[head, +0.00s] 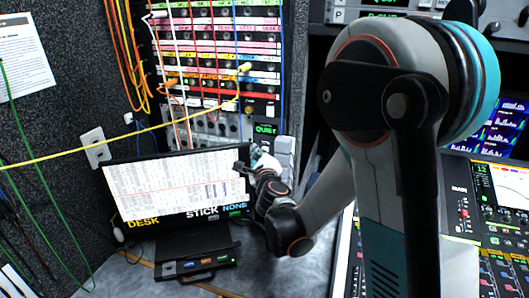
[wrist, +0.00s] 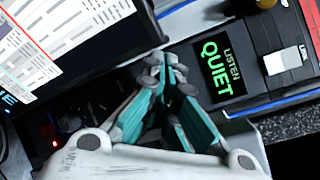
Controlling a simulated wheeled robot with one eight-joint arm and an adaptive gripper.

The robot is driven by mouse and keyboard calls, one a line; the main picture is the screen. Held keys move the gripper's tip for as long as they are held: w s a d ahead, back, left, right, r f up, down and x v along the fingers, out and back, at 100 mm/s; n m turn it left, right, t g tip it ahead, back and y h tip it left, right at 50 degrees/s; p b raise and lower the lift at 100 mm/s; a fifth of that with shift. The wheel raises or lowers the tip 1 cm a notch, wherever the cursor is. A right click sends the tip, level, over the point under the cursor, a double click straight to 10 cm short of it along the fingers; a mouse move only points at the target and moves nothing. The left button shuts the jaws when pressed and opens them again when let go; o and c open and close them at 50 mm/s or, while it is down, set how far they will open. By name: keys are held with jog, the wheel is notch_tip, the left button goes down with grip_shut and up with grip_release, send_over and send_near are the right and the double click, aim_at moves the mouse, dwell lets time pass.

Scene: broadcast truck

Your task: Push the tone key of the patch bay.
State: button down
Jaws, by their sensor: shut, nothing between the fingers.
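The patch bay (head: 222,60) is a tall rack of colour-labelled rows with plugged cables, at the back left of the head view. At its lower right is a small dark display reading QUIET (head: 265,129); in the wrist view the display (wrist: 217,68) reads LISTEN QUIET. A pale key (wrist: 286,60) stands on the dark panel beside that display; I cannot read a tone label on it. My gripper (wrist: 173,62) is shut and empty, its teal fingers together left of the display. In the head view my gripper (head: 247,163) is beside the monitor's right edge, below the display.
A monitor (head: 180,184) with a white table page stands just left of my gripper. A small box with lit buttons (head: 196,264) lies in front of it. A yellow cable (head: 120,143) crosses in front of the patch bay. A mixing desk (head: 490,225) is at right.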

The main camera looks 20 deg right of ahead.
jog(key=s+a, duration=0.3)
jog(key=s, duration=0.2)
jog(key=shift+a+b, duration=0.3)
dwell(1.2)
dwell(0.3)
